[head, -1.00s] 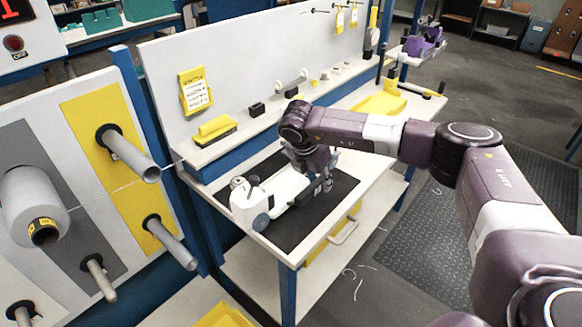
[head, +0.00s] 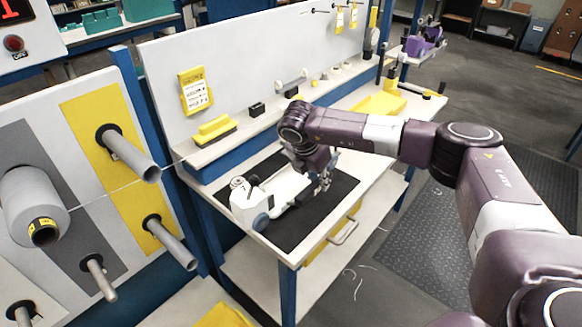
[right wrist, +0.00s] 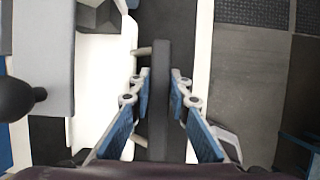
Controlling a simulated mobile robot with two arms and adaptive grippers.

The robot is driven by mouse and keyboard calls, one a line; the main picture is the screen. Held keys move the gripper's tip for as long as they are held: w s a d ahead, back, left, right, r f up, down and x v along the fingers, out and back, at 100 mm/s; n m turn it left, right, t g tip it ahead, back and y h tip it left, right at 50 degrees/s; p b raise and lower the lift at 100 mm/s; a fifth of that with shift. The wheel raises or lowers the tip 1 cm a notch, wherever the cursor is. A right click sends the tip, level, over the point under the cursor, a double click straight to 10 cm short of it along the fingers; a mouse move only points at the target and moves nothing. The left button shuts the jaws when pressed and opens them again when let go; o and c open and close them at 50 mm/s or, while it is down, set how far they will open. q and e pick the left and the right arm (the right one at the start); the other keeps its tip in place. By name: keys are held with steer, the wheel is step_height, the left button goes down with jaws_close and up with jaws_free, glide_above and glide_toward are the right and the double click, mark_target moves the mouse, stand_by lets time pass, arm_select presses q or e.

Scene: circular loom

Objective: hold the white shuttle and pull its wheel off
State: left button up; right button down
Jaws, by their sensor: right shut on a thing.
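The white shuttle (head: 286,190) lies on the dark mat (head: 308,222) on the workbench. A blue-grey wheel (head: 261,222) shows at its near left end. My right gripper (head: 325,181) is at the shuttle's right end, on the near side. My left gripper is in neither view.
A shelf behind the mat holds a yellow block (head: 214,128) and small parts. A yellow tray (head: 378,105) stands further right. Pegs with a grey spool (head: 34,203) stick out from the rack at left. The mat's front part is bare.

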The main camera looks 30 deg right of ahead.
steer(key=c, duration=2.2)
jaws_free()
steer(key=shift+s+f, duration=0.1)
steer(key=shift+f, duration=0.05)
steer(key=shift+c, duration=0.2)
steer(key=shift+o, duration=2.5)
steer(key=shift+a+r, duration=0.2)
steer(key=shift+r, duration=0.4)
steer(key=v, duration=1.1)
